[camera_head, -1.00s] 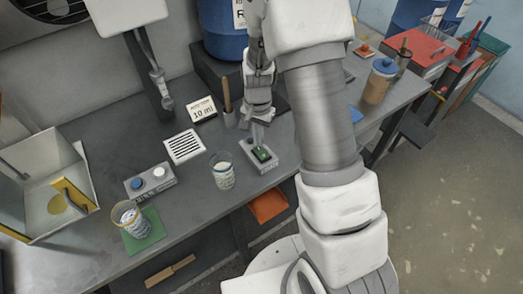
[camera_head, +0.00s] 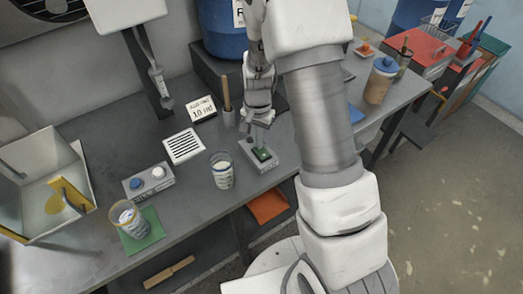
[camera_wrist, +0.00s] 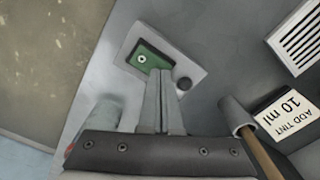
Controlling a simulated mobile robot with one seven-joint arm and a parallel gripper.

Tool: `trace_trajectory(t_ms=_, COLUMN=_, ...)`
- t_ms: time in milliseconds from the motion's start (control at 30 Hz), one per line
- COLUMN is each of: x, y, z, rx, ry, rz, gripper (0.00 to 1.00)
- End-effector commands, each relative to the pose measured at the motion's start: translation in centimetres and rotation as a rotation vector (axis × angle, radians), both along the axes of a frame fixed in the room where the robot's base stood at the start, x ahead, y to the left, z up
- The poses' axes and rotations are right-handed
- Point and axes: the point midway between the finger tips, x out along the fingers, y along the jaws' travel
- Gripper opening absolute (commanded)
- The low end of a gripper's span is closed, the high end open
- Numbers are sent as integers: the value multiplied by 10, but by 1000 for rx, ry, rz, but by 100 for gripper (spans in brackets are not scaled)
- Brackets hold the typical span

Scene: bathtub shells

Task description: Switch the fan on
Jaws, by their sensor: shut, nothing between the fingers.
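A grey switch box (camera_head: 250,150) with a green rocker switch (camera_head: 263,154) and a dark round knob lies on the bench. In the wrist view the box (camera_wrist: 185,62) shows its green switch (camera_wrist: 141,58) with a pale round mark, and its black knob (camera_wrist: 183,84). My gripper (camera_head: 266,127) is shut and empty, just above and behind the box. In the wrist view its closed fingertips (camera_wrist: 160,73) overlap the box between switch and knob; contact cannot be told. A dark round fan grille (camera_head: 45,8) is partly cut off at the top left. Whether it turns cannot be told.
A glass (camera_head: 222,172) stands just left of the box. Another glass (camera_head: 128,220) stands on a green mat (camera_head: 151,240). A control box (camera_head: 155,187) with blue and white knobs, a vent plate (camera_head: 184,146) and a sign (camera_head: 202,109) lie further left.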

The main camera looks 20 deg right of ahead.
Motion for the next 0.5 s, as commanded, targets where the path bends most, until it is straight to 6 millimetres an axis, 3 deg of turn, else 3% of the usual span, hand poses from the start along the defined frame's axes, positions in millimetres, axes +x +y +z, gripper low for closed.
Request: trace_trajectory(t_ms=500, x=0, y=0, z=-5, rx=0, ry=1, rz=0, gripper=0)
